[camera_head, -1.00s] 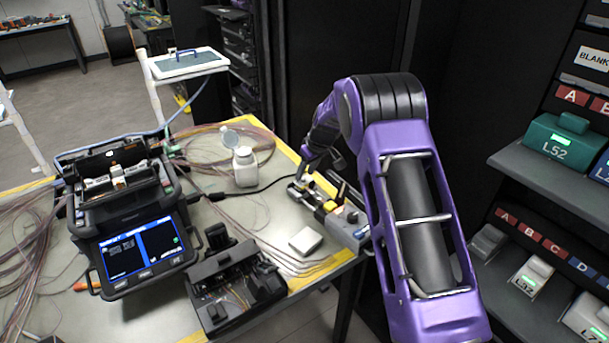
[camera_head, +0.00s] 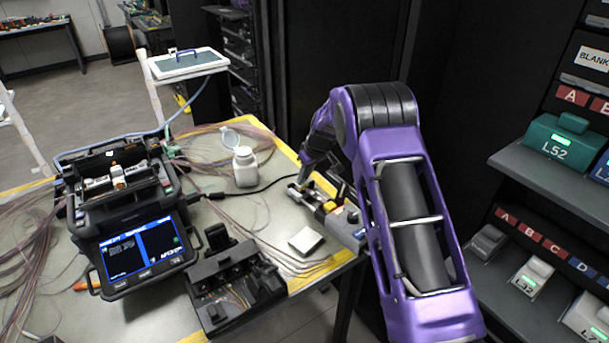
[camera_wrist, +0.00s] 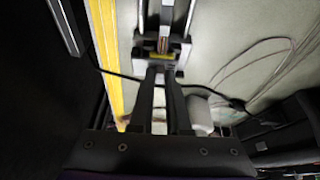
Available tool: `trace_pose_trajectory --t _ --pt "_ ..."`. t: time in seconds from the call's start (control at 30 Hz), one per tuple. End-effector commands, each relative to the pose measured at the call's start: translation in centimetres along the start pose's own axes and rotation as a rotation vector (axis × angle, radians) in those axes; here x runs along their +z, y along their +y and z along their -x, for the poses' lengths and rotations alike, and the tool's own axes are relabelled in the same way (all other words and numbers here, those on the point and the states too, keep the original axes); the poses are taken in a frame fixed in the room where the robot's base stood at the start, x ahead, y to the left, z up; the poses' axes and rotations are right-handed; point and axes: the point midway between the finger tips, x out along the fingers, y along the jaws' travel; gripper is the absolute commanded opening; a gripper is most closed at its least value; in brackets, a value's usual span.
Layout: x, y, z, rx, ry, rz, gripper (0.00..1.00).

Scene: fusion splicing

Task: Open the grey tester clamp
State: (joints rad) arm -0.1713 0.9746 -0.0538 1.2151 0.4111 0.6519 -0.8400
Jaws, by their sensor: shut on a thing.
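The grey tester (camera_head: 345,222), with yellow and black parts along its top, lies at the right edge of the table in the head view. Its clamp end (camera_wrist: 163,55) shows at the top middle of the wrist view, with a yellow piece across it. My gripper (camera_wrist: 162,74) reaches this end, its two dark fingers close together at the tips. It is shut on the tester clamp, though the contact itself is dark and partly hidden. In the head view my gripper (camera_head: 296,187) is small, at the tester's far end.
A white bottle (camera_head: 245,167) with an open lid stands left of the tester. The fusion splicer (camera_head: 125,215) and a black tool (camera_head: 235,288) are further left. Loose fibres and a black cable cross the table.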

Motion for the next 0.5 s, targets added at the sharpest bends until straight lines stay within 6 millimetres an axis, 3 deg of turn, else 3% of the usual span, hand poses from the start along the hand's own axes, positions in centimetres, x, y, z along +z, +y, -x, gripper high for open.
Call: trace_pose_trajectory --t 0.5 --pt "-0.13 0.96 0.42 -0.157 0.003 -0.069 0.0"
